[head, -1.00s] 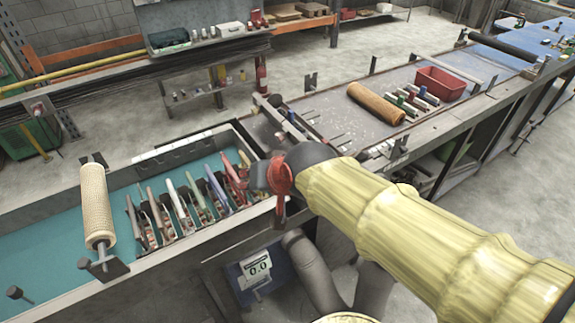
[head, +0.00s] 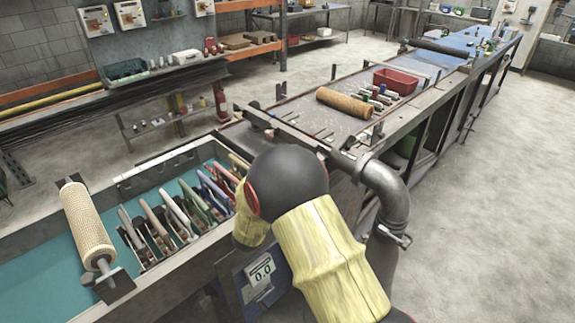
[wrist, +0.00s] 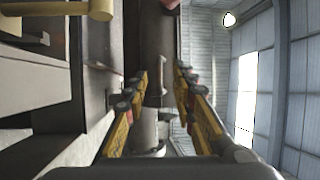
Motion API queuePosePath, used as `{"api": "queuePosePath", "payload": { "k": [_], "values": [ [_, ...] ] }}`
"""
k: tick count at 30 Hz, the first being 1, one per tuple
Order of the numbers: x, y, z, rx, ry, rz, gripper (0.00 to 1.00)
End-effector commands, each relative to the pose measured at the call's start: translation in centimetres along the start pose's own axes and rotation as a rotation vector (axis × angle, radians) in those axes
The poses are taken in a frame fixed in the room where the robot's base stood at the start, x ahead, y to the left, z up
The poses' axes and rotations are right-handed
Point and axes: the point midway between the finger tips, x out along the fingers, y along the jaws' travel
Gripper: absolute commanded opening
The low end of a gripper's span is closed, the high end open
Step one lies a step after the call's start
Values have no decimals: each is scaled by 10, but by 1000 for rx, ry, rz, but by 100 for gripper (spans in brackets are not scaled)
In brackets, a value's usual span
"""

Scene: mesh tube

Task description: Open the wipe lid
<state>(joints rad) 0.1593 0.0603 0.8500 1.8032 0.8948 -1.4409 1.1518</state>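I cannot make out a wipe container or its lid for certain in either view. In the wrist view my gripper (wrist: 160,84) is open, with its two yellow and black fingers apart. Nothing is held between them. A grey pipe (wrist: 154,125) shows behind the gap, and I cannot tell how far off it is. In the head view my yellow-sleeved arm and its dark joint cover the middle foreground, and the gripper is hidden there.
A teal-lined trough (head: 38,244) holds several coloured hand tools (head: 187,205) and a mesh roller (head: 88,222). A long bench (head: 335,122) carries a brown roll (head: 344,103) and a red bin (head: 395,81). A bent grey duct (head: 392,195) stands beside my arm. Floor at right is clear.

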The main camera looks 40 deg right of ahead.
Motion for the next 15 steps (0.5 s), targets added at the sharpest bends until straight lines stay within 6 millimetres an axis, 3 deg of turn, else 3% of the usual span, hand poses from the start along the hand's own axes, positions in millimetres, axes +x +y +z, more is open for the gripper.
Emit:
{"api": "queuePosePath", "payload": {
  "k": [7,15],
  "values": [
    [10,6,-12,15,46,-34,26],
    [51,5,-14,13,44,-33,26]
  ]
}}
